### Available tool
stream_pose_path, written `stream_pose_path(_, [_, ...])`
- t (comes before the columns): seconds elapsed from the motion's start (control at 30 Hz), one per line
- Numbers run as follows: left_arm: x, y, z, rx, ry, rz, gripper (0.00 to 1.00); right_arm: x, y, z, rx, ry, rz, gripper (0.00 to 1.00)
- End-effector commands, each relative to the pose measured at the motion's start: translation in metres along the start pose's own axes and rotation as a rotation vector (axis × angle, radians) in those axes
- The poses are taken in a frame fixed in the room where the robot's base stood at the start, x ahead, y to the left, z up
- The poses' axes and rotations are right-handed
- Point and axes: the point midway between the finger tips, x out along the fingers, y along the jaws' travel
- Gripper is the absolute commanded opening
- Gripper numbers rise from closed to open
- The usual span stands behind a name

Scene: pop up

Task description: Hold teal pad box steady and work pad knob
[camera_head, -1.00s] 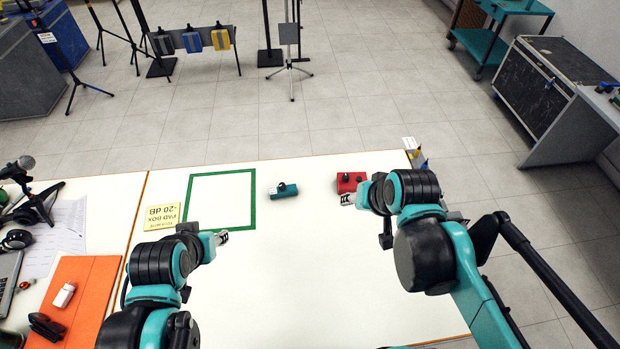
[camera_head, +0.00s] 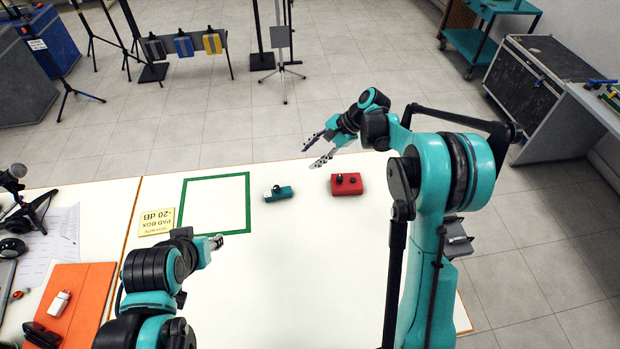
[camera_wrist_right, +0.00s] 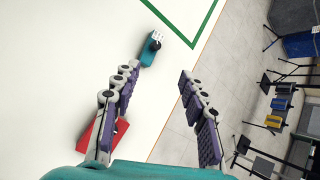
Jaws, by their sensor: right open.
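The teal pad box (camera_head: 279,194) sits on the white table, just right of the green square outline, with a dark knob and a white patch on top. It also shows in the right wrist view (camera_wrist_right: 149,54), ahead of the fingers and apart from them. My right gripper (camera_head: 317,150) is open and empty, raised near the table's far edge, behind and right of the teal box.
A red box (camera_head: 346,184) with dark knobs stands right of the teal box. The green outline (camera_head: 247,205) encloses bare table. A yellow note (camera_head: 157,222) lies left of it. An orange mat (camera_head: 75,305) lies at the lower left. The table's middle front is clear.

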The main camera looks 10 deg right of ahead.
Motion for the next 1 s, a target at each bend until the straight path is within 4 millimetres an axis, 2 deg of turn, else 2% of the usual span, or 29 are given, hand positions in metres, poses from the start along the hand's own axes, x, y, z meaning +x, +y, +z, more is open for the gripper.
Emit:
stream_pose_path(0.03, [0.000, 0.000, 0.000, 0.000, 0.000, 0.000, 0.40, 0.013, -0.004, -0.013, 0.042, -0.033, 0.002, 0.43])
stream_pose_path(0.23, [0.000, 0.000, 0.000, 0.000, 0.000, 0.000, 0.40, 0.060, -0.005, -0.050, 0.213, -0.172, 0.022, 0.43])
stream_pose_path(0.5, [0.000, 0.000, 0.000, 0.000, 0.000, 0.000, 0.40, 0.115, 0.014, -0.087, 0.387, -0.323, 0.069, 0.43])
stream_pose_path(0.7, [0.000, 0.000, 0.000, 0.000, 0.000, 0.000, 0.40, 0.133, 0.025, -0.098, 0.442, -0.373, 0.091, 0.43])
stream_pose_path(1.0, [0.000, 0.000, 0.000, 0.000, 0.000, 0.000, 0.40, 0.148, 0.027, -0.093, 0.449, -0.381, 0.096, 0.43])
